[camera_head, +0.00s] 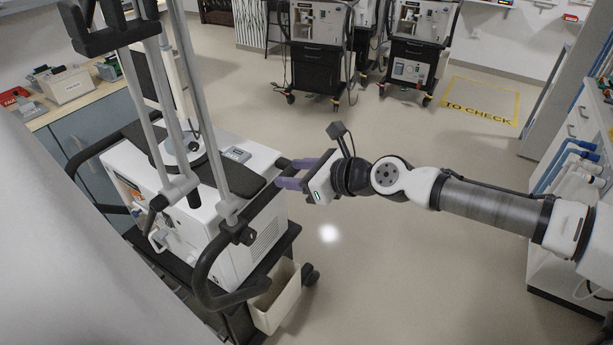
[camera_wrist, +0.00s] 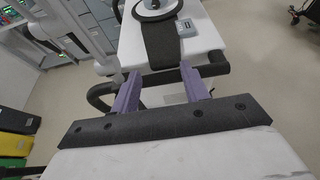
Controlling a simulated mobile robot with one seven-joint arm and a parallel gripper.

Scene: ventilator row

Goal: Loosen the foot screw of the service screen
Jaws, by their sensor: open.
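The service screen (camera_head: 150,78) stands on the white ventilator at the left, seen nearly edge-on behind grey poles. Its round foot (camera_head: 183,152) rests on the ventilator top; part of the foot shows at the top of the wrist view (camera_wrist: 156,8). I cannot make out the foot screw in either view. My gripper (camera_head: 281,173) has two purple fingers, apart and with nothing held between them. It is at the ventilator's right edge, to the right of the foot. In the wrist view the fingertips (camera_wrist: 160,68) appear by the black handle bar (camera_wrist: 215,70); I cannot tell whether they touch.
A dark pad (camera_head: 225,178) and a small grey box (camera_head: 236,154) lie on the ventilator top. Grey poles and a curved black rail (camera_head: 205,265) surround the machine. A cream bin (camera_head: 276,298) hangs at its lower right. The floor right of it is clear.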

